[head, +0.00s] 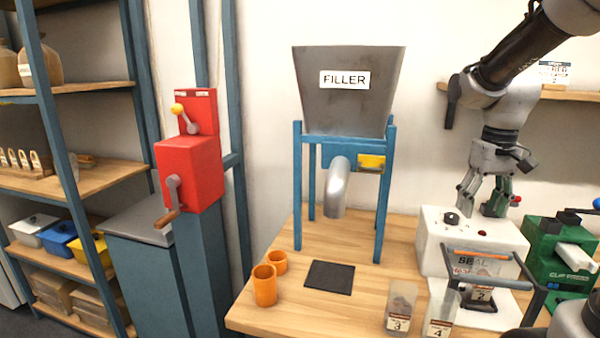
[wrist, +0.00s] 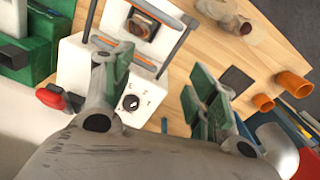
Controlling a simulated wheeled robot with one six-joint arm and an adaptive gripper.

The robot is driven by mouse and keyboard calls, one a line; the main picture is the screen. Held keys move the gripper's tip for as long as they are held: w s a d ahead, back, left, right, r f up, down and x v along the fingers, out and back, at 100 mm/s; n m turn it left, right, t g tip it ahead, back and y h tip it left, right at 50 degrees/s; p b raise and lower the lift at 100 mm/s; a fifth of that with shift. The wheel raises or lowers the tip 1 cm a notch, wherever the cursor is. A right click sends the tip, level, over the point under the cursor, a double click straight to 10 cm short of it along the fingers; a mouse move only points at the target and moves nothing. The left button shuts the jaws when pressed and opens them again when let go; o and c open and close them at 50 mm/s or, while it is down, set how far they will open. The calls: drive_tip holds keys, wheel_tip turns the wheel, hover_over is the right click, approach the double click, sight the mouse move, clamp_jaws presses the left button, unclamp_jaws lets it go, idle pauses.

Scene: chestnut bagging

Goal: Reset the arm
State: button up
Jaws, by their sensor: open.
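My gripper (head: 488,200) hangs from my arm at the upper right in the head view, above the back of the white sealer (head: 455,240). In the wrist view the gripper (wrist: 158,100) has its green-padded fingers spread wide, with nothing between them. The sealer (wrist: 75,75) shows below it there, with its dark knob and frame handle. A bag marked 2 sits within the sealer's frame. The gripper appears apart from the sealer, but the exact gap is hard to tell.
The filler (head: 350,90) stands on the wooden table with a dark pad (head: 330,277) below its spout. Orange cups (head: 265,286) stand left. Bags 3 (head: 400,305) and 4 (head: 441,312) stand at the front. A green clip machine (head: 555,255) is at right. A red crank machine (head: 190,170) stands left.

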drive_tip(key=s+a+r+t, duration=0.1)
drive_tip(key=s+t, duration=0.1)
drive_tip(key=s, duration=0.5)
drive_tip(key=s+a+r+t, duration=0.2)
drive_tip(key=s, duration=0.6)
drive_tip(key=shift+s+a+n, duration=0.15)
drive_tip(key=shift+s+n, duration=0.05)
drive_tip(key=shift+n, duration=0.1)
